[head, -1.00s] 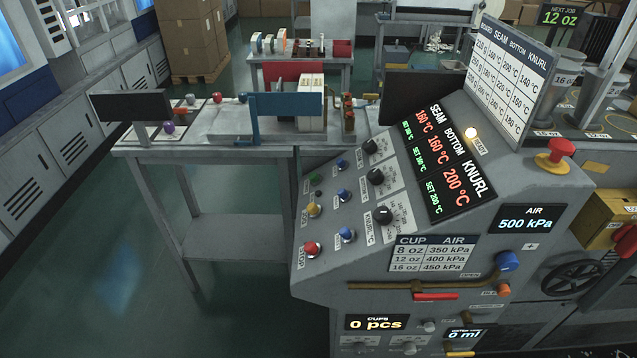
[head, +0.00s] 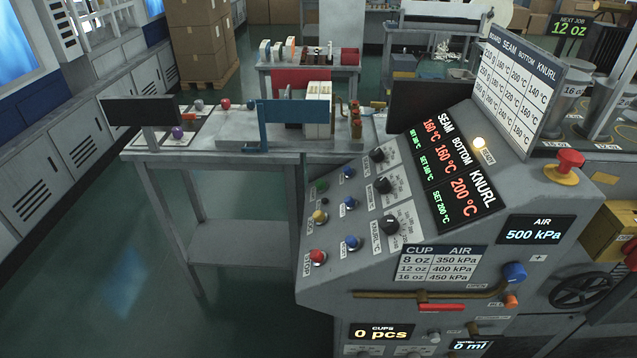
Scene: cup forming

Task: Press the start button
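The control console (head: 415,260) stands at the centre right. On its sloped face is a small green button (head: 321,185) at the upper left of the button group; its label is too small to read, so I cannot confirm that it is the start button. The temperature display (head: 452,165) reads 160, 160 and 200 °C. Neither gripper shows in the head view.
A red mushroom button (head: 570,160) sits on the console's right. The air display (head: 534,230) reads 500 kPa; the cup counter (head: 382,333) reads 0 pcs. A grey table (head: 235,157) stands behind left. Open floor (head: 120,290) lies left of the console.

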